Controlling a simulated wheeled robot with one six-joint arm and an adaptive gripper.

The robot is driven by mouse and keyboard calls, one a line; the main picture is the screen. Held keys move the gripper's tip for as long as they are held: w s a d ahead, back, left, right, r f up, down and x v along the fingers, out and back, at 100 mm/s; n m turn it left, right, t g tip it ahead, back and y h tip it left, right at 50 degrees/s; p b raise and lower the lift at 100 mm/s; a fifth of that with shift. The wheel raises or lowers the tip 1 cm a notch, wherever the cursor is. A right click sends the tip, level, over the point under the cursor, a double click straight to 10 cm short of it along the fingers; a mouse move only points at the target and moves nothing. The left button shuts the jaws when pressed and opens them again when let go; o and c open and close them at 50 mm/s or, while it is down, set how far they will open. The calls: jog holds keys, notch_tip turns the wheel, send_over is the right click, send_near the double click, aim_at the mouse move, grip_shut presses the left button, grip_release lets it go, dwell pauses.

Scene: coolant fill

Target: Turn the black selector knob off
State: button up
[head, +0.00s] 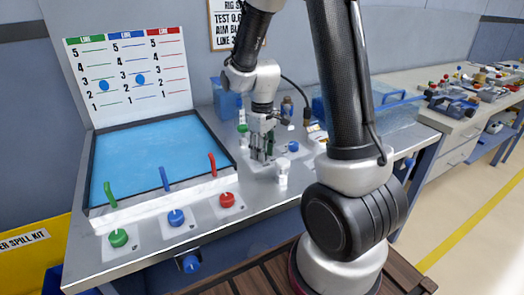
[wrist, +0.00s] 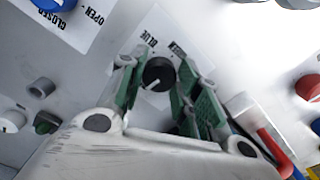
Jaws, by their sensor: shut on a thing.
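The black selector knob (wrist: 160,72) shows in the wrist view on a pale plate, with a white pointer line angled to the lower left. Lettering beside it reads "BLUE" and what looks like "GREEN". My gripper (wrist: 156,82) has its green-padded fingers on either side of the knob and is shut on it. In the head view my gripper (head: 261,154) reaches down to the bench panel right of the basin, and the knob is hidden behind the fingers there.
A blue knob (wrist: 52,4) with a "CLOSED / OPEN" label and a red knob (wrist: 308,88) are nearby. A white cylinder (head: 283,178) stands close to my gripper. Left is a blue basin (head: 150,150) with green (head: 118,238), blue (head: 176,217) and red (head: 227,199) knobs in front.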

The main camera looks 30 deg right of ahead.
jog(key=shift+n, duration=0.7)
jog(key=o, duration=1)
jog(key=shift+o, duration=0.2)
jog(key=shift+r, duration=0.1)
notch_tip(320, 180, up, 12)
